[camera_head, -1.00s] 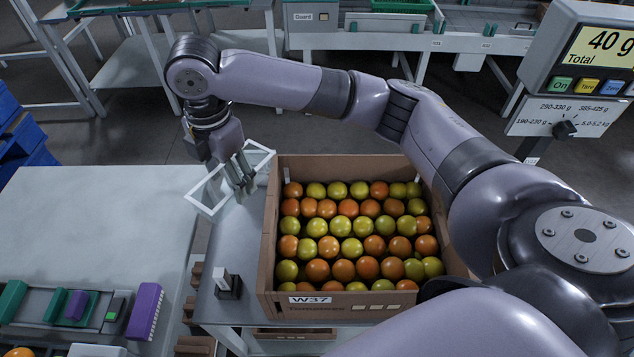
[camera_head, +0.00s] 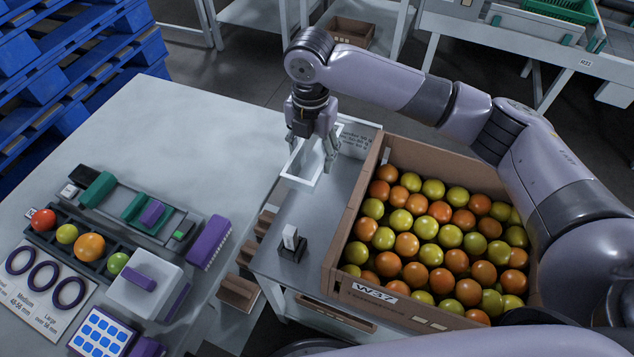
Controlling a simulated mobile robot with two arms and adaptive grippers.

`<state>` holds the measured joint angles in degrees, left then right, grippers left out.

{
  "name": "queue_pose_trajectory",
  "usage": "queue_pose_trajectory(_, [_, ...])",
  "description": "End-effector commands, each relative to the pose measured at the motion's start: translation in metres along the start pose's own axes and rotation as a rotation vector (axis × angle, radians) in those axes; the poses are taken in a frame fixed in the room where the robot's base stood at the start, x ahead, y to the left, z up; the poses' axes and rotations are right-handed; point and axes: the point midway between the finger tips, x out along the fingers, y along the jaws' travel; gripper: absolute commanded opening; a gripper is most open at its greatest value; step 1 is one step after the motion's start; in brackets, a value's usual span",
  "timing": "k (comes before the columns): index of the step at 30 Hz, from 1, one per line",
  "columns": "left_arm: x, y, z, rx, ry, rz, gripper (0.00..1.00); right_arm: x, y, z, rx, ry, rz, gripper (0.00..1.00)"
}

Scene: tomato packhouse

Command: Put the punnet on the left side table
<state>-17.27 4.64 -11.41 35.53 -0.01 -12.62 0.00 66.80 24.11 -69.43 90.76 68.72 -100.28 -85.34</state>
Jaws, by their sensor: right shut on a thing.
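The punnet (camera_head: 291,166) is a small white open frame-like tray. My right gripper (camera_head: 316,165) comes down on it from above and is shut on it, to the left of the tomato crate's far corner. I cannot tell whether it touches the surface below. The left side table (camera_head: 190,140) is a pale grey top, with a large bare far half. The punnet is by its right edge in the picture. My left gripper is not in view.
A cardboard crate (camera_head: 349,238) of red and yellow-green tomatoes stands on the grey bench (camera_head: 321,215). The table's near half holds a sizing tray (camera_head: 80,248) with several tomatoes, a purple brush (camera_head: 209,242), and a button pad (camera_head: 101,333). Blue pallets (camera_head: 75,60) stand behind.

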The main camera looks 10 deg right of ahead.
Motion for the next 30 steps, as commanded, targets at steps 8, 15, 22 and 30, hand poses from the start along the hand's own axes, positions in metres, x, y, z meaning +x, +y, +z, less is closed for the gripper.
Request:
queue_pose_trajectory(8, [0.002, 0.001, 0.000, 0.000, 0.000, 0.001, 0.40, 0.060, 0.000, 0.000, 0.001, 0.000, -0.001, 0.37])
queue_pose_trajectory(15, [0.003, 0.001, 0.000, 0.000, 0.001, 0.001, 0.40, 0.083, -0.001, 0.000, 0.003, 0.001, -0.001, 0.37])
queue_pose_trajectory(22, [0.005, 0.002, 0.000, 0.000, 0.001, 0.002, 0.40, 0.121, 0.000, 0.000, 0.002, 0.000, -0.002, 0.37])
queue_pose_trajectory(30, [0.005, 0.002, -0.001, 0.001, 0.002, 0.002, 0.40, 0.126, 0.000, 0.000, 0.001, -0.001, 0.001, 0.37])
